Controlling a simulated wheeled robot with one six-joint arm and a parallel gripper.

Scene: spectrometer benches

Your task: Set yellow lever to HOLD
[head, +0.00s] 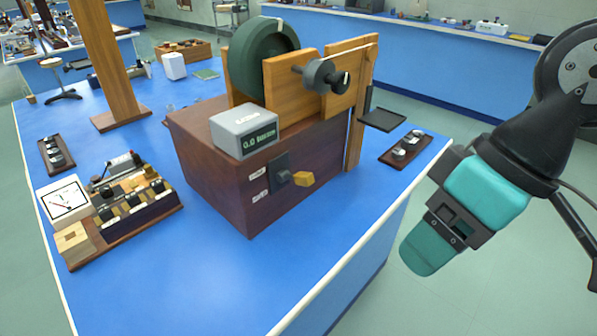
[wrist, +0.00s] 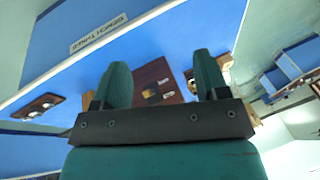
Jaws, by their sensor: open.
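The yellow lever (head: 303,179) sticks out from a black mount (head: 281,174) on the side of a dark red-brown wooden box (head: 212,170). Two small white labels are beside the mount, one above the other; I cannot read them, nor tell which one the lever is set to. In the wrist view the yellow lever (wrist: 148,93) shows small, between the fingers but well beyond them. My gripper (head: 430,257) is at the right in the head view, past the bench edge and apart from the box. Its teal fingers (wrist: 160,63) are spread and empty.
A grey readout box (head: 245,130) and a green wheel (head: 262,62) are on the wooden box. A switch panel with a dial (head: 66,201) stands at the left. A small tray with knobs (head: 405,149) lies near the right edge. The blue bench top in front is clear.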

